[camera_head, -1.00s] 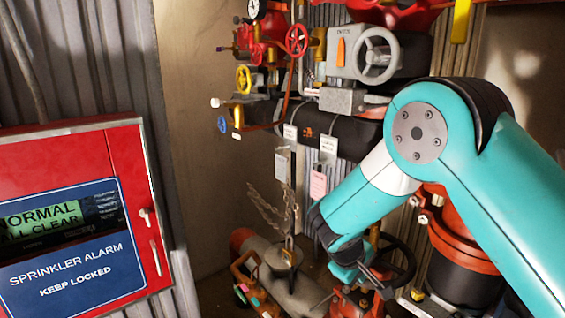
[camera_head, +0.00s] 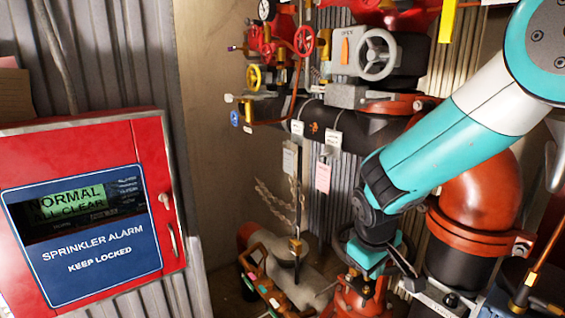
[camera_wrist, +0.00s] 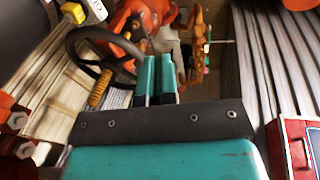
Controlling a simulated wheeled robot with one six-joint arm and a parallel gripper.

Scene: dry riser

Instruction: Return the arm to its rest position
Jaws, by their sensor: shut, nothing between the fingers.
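My teal and white arm reaches in from the upper right in the head view and bends down at the wrist. My gripper (camera_wrist: 157,78) shows in the wrist view as two teal fingers side by side, closed with nothing between them. In the head view my wrist hangs in front of the red valve (camera_head: 362,296) at the bottom, and the fingertips are hard to make out there. In the wrist view a dark handwheel (camera_wrist: 100,55) lies just beyond and left of the fingers.
A red sprinkler alarm box (camera_head: 150,150) stands at the left, its screen reading normal. A grey handwheel (camera_head: 377,55), gauges and red pipework fill the back. A large red pipe elbow (camera_head: 485,195) is close behind my arm. Bare wall (camera_head: 225,150) shows between box and pipes.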

